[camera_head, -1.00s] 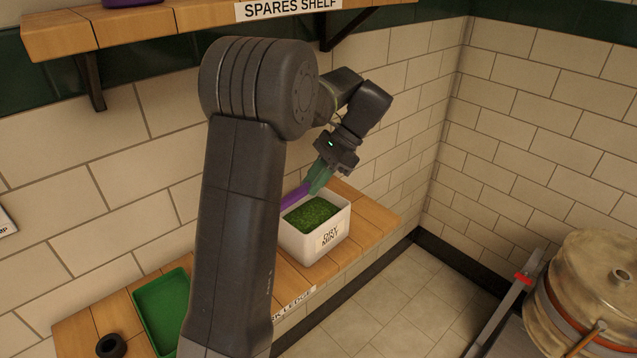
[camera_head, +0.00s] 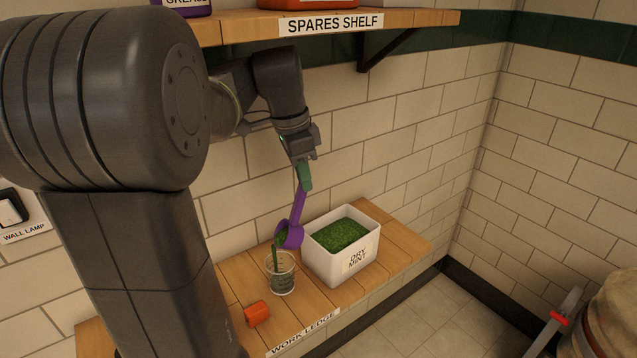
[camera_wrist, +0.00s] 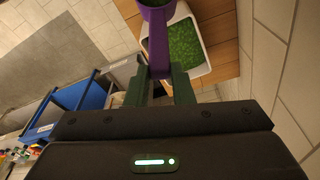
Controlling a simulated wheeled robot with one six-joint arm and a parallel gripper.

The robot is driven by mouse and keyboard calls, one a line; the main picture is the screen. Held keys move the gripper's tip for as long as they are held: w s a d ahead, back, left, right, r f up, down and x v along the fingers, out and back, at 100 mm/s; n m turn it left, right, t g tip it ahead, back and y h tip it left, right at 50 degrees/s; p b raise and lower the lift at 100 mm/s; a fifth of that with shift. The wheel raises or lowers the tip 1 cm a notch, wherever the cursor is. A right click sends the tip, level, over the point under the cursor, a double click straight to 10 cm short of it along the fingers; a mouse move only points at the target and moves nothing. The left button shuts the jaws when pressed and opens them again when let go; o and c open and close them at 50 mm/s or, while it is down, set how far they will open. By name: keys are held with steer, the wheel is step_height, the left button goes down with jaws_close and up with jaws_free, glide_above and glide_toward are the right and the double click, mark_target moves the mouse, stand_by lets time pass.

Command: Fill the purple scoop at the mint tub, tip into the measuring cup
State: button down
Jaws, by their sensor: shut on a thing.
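My gripper (camera_head: 304,174) is shut on the handle of the purple scoop (camera_head: 294,233). The scoop is tilted above the measuring cup (camera_head: 282,275), and a green stream of mint falls from its lip into the cup. The clear cup stands on the ledge and has green mint in it. The white mint tub (camera_head: 357,262), labelled DRY MINT, stands to the right of the cup, well filled. In the wrist view the purple scoop (camera_wrist: 159,45) runs up from my green fingers (camera_wrist: 160,85), with mint in its bowl; the tub (camera_wrist: 204,68) is behind it.
A small orange object (camera_head: 257,314) lies on the wooden work ledge (camera_head: 310,306), in front of the cup. The spares shelf (camera_head: 420,19) hangs above. A wall lamp switch (camera_head: 12,208) is at the left.

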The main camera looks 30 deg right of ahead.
steer(key=w+a+f+g+h+b, duration=0.1)
steer(key=w+a+f+h+b, duration=0.1)
steer(key=a+h+b, duration=0.4)
steer(key=w+a+f+g+h+b, duration=0.2)
steer(key=a+h+b, duration=0.4)
steer(key=a+b, duration=0.5)
steer(key=f+b, duration=0.1)
steer(key=b, duration=0.1)
steer(key=shift+w+a+f+h+b, duration=0.2)
steer(key=shift+f+h+b, duration=0.1)
steer(key=shift+f+h, duration=0.1)
steer(key=shift+r, duration=0.15)
stand_by(1.4)
